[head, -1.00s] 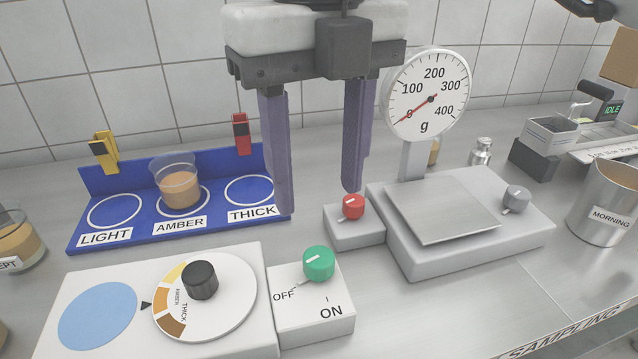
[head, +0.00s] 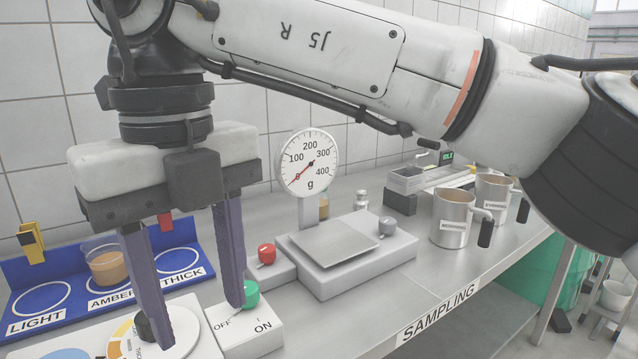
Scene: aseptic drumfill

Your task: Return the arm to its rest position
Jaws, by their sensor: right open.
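My right arm (head: 370,60) crosses the top of the head view, coming in from the right. My right gripper (head: 198,315) points down at the left with its two purple fingers apart and nothing between them. In the picture its fingers overlap the dial with the black knob and the box with the green OFF/ON knob (head: 250,293). I cannot tell its exact height above them. My left gripper is not in view.
A dial scale (head: 308,165) with a bare plate (head: 335,243) stands mid-counter. A cup of amber liquid (head: 108,264) sits in the blue rack (head: 185,242). Metal jugs (head: 452,215) stand at the right.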

